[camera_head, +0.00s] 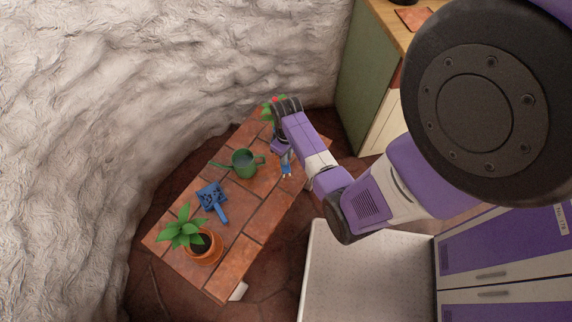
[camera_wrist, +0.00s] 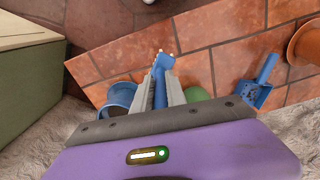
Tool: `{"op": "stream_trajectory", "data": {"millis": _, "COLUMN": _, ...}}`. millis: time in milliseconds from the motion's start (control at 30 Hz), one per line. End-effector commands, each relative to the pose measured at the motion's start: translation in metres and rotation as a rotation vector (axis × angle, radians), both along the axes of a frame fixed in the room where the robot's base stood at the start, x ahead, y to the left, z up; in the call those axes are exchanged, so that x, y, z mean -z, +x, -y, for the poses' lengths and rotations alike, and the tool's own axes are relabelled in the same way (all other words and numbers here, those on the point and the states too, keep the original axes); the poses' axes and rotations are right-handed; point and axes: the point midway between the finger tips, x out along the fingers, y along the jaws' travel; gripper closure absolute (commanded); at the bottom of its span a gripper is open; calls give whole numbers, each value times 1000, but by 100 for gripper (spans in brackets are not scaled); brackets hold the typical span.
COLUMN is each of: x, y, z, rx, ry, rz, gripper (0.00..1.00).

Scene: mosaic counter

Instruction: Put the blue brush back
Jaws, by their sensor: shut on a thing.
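My gripper (camera_wrist: 161,84) is shut on the blue brush (camera_wrist: 163,66), whose end sticks out beyond the grey fingers in the wrist view. In the head view my gripper (camera_head: 284,153) is over the far right part of the brick-topped table (camera_head: 247,231), right of the green watering can, and the brush (camera_head: 286,168) hangs below it. A blue dustpan (camera_head: 212,197) lies on the table left of the gripper; it also shows in the wrist view (camera_wrist: 257,92). I cannot tell whether the brush touches the tabletop.
The green watering can (camera_head: 243,164) stands close to the gripper. A leafy plant in a terracotta pot (camera_head: 203,248) stands at the near end. A blue pot (camera_wrist: 121,96) is beside the fingers in the wrist view. A rough white wall (camera_head: 90,120) borders the table.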

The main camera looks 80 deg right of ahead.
Motion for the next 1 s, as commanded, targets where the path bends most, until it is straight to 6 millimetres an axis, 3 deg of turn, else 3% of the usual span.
{"op": "stream_trajectory", "data": {"millis": 500, "x": 58, "y": 1, "z": 1, "rx": 0, "ry": 0, "rz": 0, "gripper": 100}}
{"op": "stream_trajectory", "data": {"millis": 933, "x": 65, "y": 1, "z": 1, "rx": -1, "ry": -2, "rz": 1, "gripper": 100}}
{"op": "stream_trajectory", "data": {"millis": 967, "x": 64, "y": 0, "z": 0, "rx": 0, "ry": -1, "rz": 0, "gripper": 77}}
{"op": "stream_trajectory", "data": {"millis": 1000, "x": 64, "y": 0, "z": 0, "rx": 0, "ry": -1, "rz": 0, "gripper": 69}}
